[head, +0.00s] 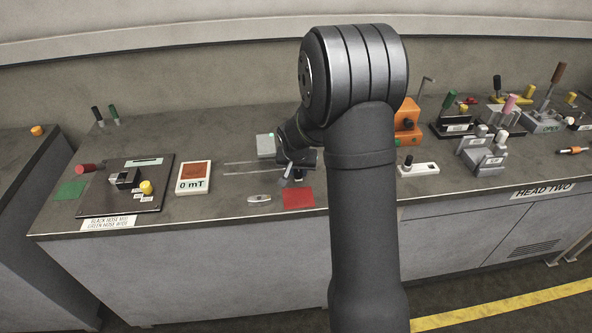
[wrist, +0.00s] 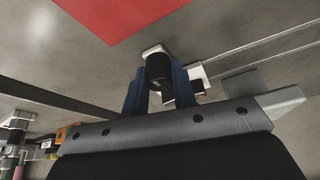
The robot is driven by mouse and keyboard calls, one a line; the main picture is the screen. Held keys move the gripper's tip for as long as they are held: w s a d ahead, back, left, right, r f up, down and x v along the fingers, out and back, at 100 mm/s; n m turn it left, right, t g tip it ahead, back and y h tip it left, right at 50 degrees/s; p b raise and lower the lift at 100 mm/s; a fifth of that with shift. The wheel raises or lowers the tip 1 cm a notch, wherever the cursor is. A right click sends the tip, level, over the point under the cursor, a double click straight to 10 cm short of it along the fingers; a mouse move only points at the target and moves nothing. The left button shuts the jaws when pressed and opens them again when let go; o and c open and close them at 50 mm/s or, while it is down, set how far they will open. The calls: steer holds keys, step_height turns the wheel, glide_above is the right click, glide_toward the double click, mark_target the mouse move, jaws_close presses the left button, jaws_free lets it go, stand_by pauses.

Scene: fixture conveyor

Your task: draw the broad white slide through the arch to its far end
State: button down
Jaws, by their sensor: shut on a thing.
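My gripper (wrist: 158,80) shows in the wrist view with its two blue fingers shut around a dark, round knob (wrist: 159,68). A white piece (wrist: 152,50) shows at the knob's end; it looks like part of the broad white slide, most of which is hidden. Another white piece with a dark part (wrist: 200,77) lies just right of the fingers; I cannot tell if it is the arch. In the head view my gripper (head: 293,173) is low over the bench at the right end of two thin, pale rails (head: 245,168), and my arm and gripper hide the slide there.
A red square (head: 298,197) lies in front of my gripper, with a small silvery piece (head: 259,198) left of it. A grey box (head: 266,146) stands behind the rails. An orange device (head: 407,122) stands right, behind my arm.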

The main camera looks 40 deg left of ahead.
steer(key=c, duration=1.2)
jaws_free()
steer(key=v, duration=1.7)
steer(key=shift+s+r, duration=0.15)
steer(key=x, duration=1.7)
